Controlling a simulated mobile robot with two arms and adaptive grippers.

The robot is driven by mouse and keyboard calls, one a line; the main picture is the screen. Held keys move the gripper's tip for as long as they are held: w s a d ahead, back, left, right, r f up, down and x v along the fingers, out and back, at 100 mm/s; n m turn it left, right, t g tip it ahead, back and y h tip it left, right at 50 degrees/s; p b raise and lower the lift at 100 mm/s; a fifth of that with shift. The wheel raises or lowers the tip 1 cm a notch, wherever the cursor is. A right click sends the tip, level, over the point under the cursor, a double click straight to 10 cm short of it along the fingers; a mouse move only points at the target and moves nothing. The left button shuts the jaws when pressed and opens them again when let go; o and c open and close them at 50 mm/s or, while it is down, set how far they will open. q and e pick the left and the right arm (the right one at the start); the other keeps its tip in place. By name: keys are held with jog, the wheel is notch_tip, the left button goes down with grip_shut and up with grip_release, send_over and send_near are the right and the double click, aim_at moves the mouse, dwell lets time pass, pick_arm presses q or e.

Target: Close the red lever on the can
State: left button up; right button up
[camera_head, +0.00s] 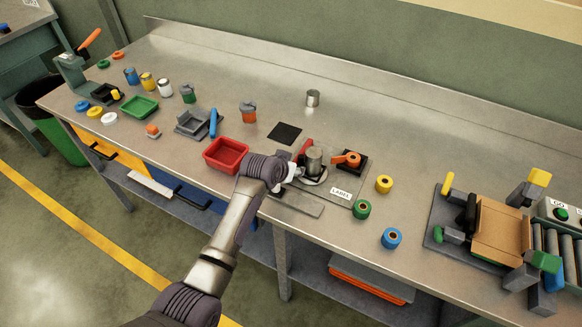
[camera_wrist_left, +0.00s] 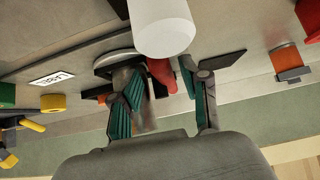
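The grey can (camera_head: 314,161) stands upright on a round plate of a metal fixture at the middle of the bench. The red lever (camera_head: 304,147) sticks up at the can's left side; in the left wrist view the red piece (camera_wrist_left: 160,72) shows between and beyond my fingers. My left gripper (camera_head: 295,171) is just left of the can, low by the fixture. In the left wrist view its two green-padded fingers (camera_wrist_left: 168,92) are apart, and I see nothing clamped. A pale cylinder (camera_wrist_left: 163,28) fills the top of that view; I cannot tell whether it is the can. My right gripper is not in view.
An orange-handled part (camera_head: 348,160) sits right of the can, and a LABEL plate (camera_head: 341,194) lies in front. A red bin (camera_head: 226,154) is close left of my gripper. Yellow (camera_head: 384,184), green (camera_head: 362,209) and blue (camera_head: 391,238) rolls stand to the right.

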pick_arm(q)
jog(key=v, duration=1.2)
dwell(0.6)
